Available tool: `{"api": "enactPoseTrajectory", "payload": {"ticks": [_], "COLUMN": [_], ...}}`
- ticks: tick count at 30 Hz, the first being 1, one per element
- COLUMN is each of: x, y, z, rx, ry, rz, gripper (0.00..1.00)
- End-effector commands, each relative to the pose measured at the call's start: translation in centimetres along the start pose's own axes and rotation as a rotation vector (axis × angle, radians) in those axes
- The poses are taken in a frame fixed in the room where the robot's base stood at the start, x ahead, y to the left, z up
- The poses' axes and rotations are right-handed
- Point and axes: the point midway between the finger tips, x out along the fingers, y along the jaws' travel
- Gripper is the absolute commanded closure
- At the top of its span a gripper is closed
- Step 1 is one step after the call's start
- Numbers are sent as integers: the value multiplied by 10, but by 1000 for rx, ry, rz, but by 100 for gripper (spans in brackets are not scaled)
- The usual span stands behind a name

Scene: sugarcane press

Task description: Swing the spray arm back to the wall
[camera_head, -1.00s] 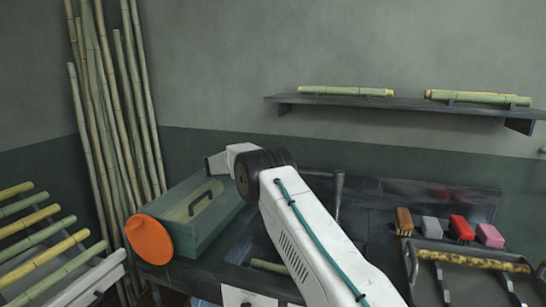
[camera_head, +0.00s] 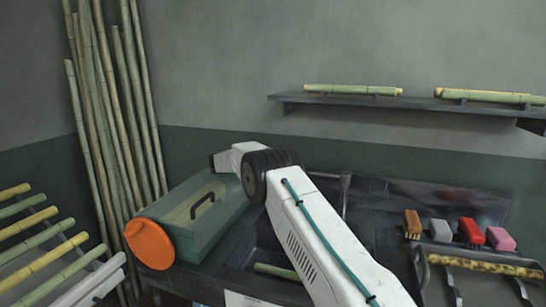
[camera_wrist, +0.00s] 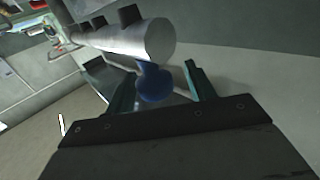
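In the wrist view, a thick metal cylinder (camera_wrist: 125,40) with dark stubs along it crosses the top. I take it for the spray arm, but cannot be sure. A blue rounded knob (camera_wrist: 155,84) sits below its near end. The two teal fingers of my gripper (camera_wrist: 158,72) stand apart on either side of the knob. I see gaps beside it, and cannot tell whether either finger touches it. In the head view my gripper is hidden beyond my arm. A grey upright pipe (camera_head: 344,192) with a short horizontal tube shows behind my arm.
A green box (camera_head: 205,225) with an orange disc (camera_head: 150,244) stands left of my arm. Brushes and blocks (camera_head: 470,232) and a dark tray (camera_head: 455,262) are at right. A wall shelf (camera_head: 400,100) holds cane pieces. Tall canes (camera_head: 110,120) lean in the corner.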

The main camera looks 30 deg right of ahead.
Motion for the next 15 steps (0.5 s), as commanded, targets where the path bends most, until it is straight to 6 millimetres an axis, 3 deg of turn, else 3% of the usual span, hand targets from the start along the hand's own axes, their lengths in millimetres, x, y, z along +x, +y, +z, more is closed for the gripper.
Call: {"api": "enactPoseTrajectory", "payload": {"ticks": [8,15], "x": [-18,-56], "y": [-1,-1], "z": [1,0], "rx": [-2,0], "ry": [-1,0], "rz": [-4,-3], "gripper": [45,45]}}
